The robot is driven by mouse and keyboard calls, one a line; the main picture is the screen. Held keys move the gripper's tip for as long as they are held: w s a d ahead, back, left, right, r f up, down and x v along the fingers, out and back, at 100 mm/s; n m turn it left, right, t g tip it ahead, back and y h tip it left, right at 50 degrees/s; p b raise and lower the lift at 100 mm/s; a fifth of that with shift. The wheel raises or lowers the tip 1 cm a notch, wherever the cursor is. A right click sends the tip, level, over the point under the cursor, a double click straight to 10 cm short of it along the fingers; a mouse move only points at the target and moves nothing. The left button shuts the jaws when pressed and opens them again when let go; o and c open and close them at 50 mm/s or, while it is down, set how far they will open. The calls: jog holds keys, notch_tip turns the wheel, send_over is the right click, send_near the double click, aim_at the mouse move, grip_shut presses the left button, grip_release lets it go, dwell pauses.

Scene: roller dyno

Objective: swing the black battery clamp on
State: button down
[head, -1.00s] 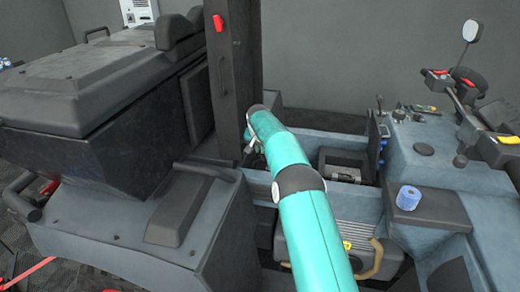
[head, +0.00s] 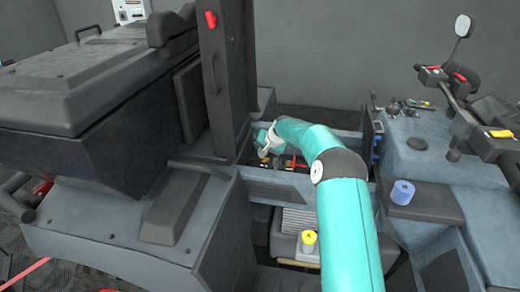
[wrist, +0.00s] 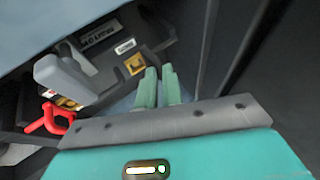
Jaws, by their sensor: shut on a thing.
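My gripper (wrist: 159,84) reaches down into the battery bay, its two green fingers close together in the wrist view. They are shut on a narrow dark piece, which I take to be the black battery clamp; it is mostly hidden between the fingers. In the head view my gripper (head: 268,142) is just right of the tall dark post, low in the bay. A red clamp-like piece (wrist: 48,122) lies to the left in the wrist view, apart from the fingers. I cannot tell whether the black clamp touches a battery post.
A grey upright lever-like part (wrist: 65,75) stands left of the fingers. The dark post (head: 222,80) rises close on the left. A yellow roll (head: 308,240) sits on the grey box below, and a blue roll (head: 402,192) lies on the right ledge. Bay walls leave little room.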

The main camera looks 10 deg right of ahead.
jog(key=shift+s+d+f, duration=0.15)
jog(key=shift+d+f, duration=0.15)
jog(key=shift+f, duration=0.1)
jog(key=shift+s+d+f, duration=0.1)
jog(key=shift+f, duration=0.05)
jog(key=c, duration=1.5)
grip_release()
jog(key=shift+c, duration=0.2)
jog(key=shift+r, duration=0.2)
jog(key=shift+r, duration=0.15)
jog(key=v, duration=1.3)
jog(key=shift+s+r, duration=0.15)
jog(key=shift+s, duration=0.05)
